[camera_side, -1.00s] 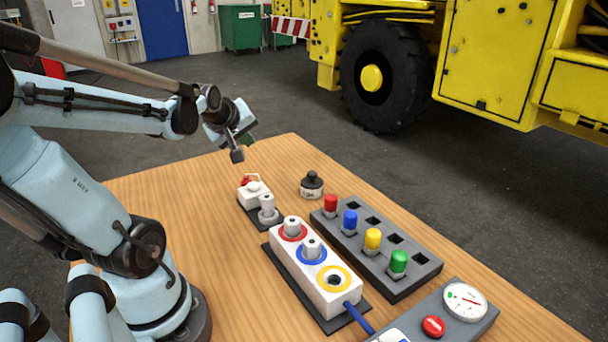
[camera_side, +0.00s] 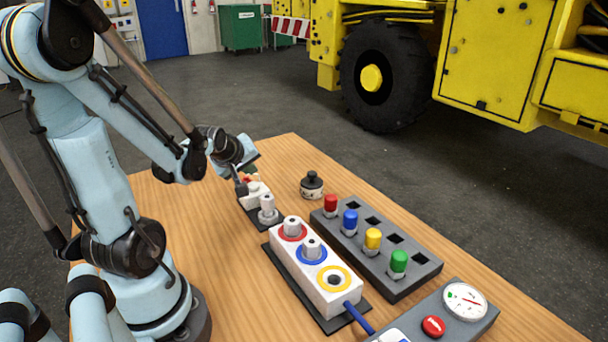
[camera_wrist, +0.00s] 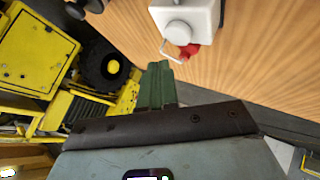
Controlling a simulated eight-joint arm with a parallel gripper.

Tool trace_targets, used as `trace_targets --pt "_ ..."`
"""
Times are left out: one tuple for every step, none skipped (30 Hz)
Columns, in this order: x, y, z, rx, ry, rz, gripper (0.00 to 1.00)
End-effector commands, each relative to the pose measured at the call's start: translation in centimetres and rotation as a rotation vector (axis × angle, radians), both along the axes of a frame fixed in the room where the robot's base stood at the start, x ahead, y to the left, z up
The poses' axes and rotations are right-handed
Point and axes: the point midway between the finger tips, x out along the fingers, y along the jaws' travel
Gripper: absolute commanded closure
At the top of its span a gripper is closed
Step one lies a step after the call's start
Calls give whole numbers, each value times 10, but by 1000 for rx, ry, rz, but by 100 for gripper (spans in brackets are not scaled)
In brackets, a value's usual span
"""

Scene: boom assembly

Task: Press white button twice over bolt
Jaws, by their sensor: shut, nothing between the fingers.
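A white button (camera_side: 253,187) sits on a small white block at the back left of the table. In the wrist view the round white button (camera_wrist: 178,33) is on the block's face, beside a red part and a thin wire loop. A grey-white upright peg (camera_side: 267,203), perhaps the bolt, stands just in front of the block on the same dark base. My gripper (camera_side: 240,187) is shut and empty, pointing down close to the left side of the white block. In the wrist view its green fingers (camera_wrist: 157,85) are together, apart from the button. Contact cannot be told.
A white box (camera_side: 318,278) with red, blue and yellow rings stands in front. A grey rack (camera_side: 405,280) holds several coloured pegs. A black-topped knob (camera_side: 312,184) stands behind. A gauge panel (camera_side: 455,315) is at front right. The table's left part is clear.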

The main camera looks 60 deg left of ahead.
Motion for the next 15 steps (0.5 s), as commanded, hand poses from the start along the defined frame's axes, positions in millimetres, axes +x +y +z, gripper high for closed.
trace_targets --pt "0 0 -3 0 0 0 100" --pt "0 0 -5 0 0 0 100" --pt "0 0 -7 0 0 0 100" --pt "0 0 -8 0 0 0 100" --pt "0 0 -9 -1 0 -1 100" --pt "0 0 -10 -1 0 -1 100" --pt "0 0 -11 -1 0 -1 100" --pt "0 0 -11 -1 0 -1 100" --pt "0 0 -12 -1 0 -1 100" --pt "0 0 -12 -1 0 -1 100" --pt "0 0 -12 -1 0 -1 100" --pt "-1 -1 -12 -1 0 -1 100" --pt "-1 -1 -12 -1 0 -1 100" --pt "-1 -1 -12 -1 0 -1 100" --pt "-1 -1 -12 -1 0 -1 100"
